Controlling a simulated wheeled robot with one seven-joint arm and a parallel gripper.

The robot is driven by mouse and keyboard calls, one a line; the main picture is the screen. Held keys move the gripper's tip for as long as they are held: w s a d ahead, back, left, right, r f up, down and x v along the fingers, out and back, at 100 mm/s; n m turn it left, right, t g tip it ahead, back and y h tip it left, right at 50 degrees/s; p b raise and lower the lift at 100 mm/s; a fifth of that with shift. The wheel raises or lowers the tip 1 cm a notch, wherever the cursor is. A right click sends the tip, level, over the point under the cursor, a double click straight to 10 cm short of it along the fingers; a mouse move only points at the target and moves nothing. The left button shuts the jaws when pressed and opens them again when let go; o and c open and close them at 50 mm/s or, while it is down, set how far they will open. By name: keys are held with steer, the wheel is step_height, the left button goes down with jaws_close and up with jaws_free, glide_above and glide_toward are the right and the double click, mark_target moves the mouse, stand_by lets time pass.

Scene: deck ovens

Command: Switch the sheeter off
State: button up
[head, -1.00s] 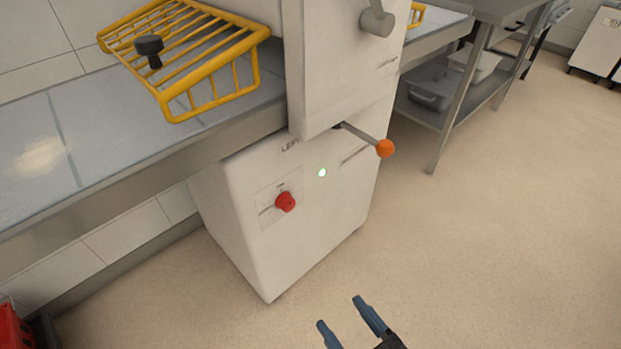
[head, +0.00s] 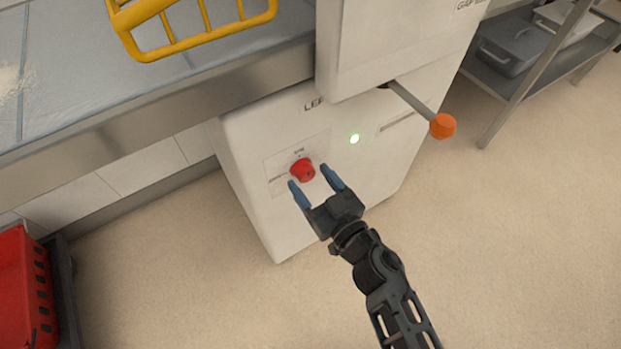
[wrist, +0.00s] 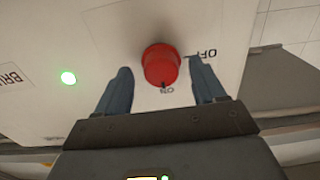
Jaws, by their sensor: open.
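The sheeter's white base cabinet (head: 260,215) carries a red round knob (head: 302,170) on its front. In the wrist view the knob (wrist: 161,66) shows a dark mark that points at the word ON; the word OFF (wrist: 207,53) is a quarter turn away. A small green lamp (head: 354,139) is lit beside it. My gripper (head: 309,177) is open, with its blue fingertips to either side of the knob in both views. The knob lies between the fingers, near their tips; no contact shows.
A lever with an orange end (head: 442,126) sticks out at the upper right of the cabinet. A yellow wire guard (head: 195,40) is above the sheeter's bed. A red crate (head: 25,290) stands at lower left. The floor in front is clear.

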steer(key=shift+w+a, duration=0.4)
steer(key=shift+w, duration=0.1)
steer(key=c, duration=1)
